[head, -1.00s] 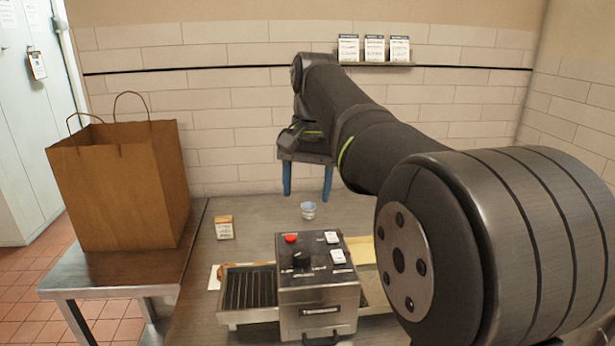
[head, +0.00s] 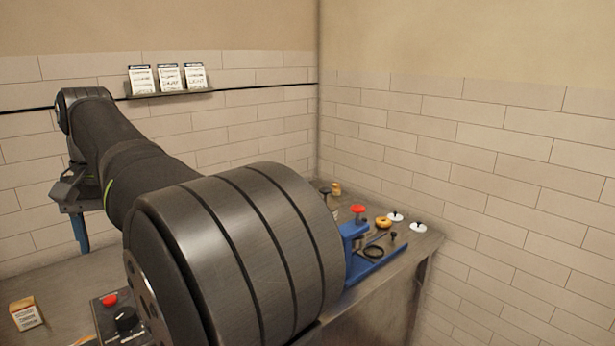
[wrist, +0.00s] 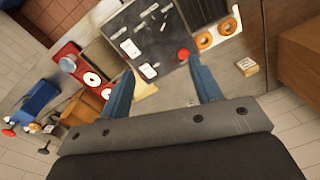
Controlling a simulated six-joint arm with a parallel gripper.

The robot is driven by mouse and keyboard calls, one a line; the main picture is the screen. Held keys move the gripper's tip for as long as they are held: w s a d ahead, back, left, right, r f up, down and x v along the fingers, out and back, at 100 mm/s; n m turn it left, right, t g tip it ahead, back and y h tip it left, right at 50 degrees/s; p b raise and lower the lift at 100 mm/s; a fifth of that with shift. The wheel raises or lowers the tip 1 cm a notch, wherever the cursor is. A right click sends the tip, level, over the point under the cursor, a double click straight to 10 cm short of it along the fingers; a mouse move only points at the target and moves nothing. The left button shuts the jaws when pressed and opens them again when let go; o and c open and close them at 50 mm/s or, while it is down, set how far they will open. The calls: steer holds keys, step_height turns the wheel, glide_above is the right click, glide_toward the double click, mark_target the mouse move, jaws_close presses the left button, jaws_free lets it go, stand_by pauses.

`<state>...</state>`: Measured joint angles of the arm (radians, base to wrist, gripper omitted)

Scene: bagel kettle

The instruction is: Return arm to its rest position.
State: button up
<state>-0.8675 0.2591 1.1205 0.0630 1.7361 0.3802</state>
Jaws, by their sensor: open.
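My gripper (head: 82,240) hangs from the arm at the left of the head view, with a blue finger pointing down above the steel table (head: 50,275). In the wrist view my gripper (wrist: 162,68) has its two blue fingers spread well apart, with nothing held between them. Beyond the fingertips, and apart from them, is the dark-topped machine (wrist: 145,35) with a red button. My large forearm and elbow fill the middle of the head view and hide much of the table.
A blue device (head: 372,262) stands at the table's right end, near a bagel (head: 383,222) and white discs. A small box (head: 27,313) lies at left. A card shelf (head: 170,93) is on the wall.

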mark_target(125, 313)
steer(key=f, duration=1)
steer(key=a+f, duration=0.1)
steer(key=f, duration=0.5)
steer(key=shift+s+f, duration=0.1)
steer(key=shift+s, duration=0.15)
